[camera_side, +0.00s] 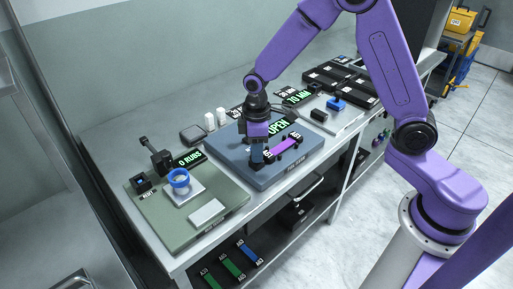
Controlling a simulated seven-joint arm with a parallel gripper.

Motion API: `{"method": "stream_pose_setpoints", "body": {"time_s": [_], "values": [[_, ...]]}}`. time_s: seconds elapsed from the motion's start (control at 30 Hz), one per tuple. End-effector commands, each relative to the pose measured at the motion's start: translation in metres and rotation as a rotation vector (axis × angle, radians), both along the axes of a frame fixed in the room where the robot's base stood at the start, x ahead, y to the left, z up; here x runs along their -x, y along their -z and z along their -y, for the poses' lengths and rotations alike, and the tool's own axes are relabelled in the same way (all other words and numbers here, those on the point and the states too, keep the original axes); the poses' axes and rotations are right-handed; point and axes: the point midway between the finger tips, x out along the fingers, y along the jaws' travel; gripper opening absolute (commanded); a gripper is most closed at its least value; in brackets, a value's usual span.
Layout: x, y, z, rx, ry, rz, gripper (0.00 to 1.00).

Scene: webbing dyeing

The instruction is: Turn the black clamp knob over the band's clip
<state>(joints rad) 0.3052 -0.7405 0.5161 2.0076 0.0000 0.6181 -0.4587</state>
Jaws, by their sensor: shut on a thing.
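My gripper (257,160) points down over the left end of the purple band (285,145), on the blue-grey plate (296,167). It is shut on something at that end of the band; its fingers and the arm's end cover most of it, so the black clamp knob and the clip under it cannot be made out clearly. Small black blocks with white labels sit at the band's ends. A display with green letters reading OPEN (278,126) stands behind the band.
A green board (222,213) to the left carries a blue ring (179,178), a white pad (206,212) and a black stand. A pale board (346,118) with a blue-handled item (337,103) lies to the right. Black trays are behind it. Green and blue bands lie on the lower shelf.

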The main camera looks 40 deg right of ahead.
Motion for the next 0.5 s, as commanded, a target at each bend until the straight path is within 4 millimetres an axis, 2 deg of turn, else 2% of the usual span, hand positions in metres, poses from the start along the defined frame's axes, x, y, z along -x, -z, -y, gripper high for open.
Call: {"method": "stream_pose_setpoints", "body": {"time_s": [0.5], "values": [[0.0000, -0.0009, -0.0004, -0.001, 0.492, 0.001, 0.03]]}}
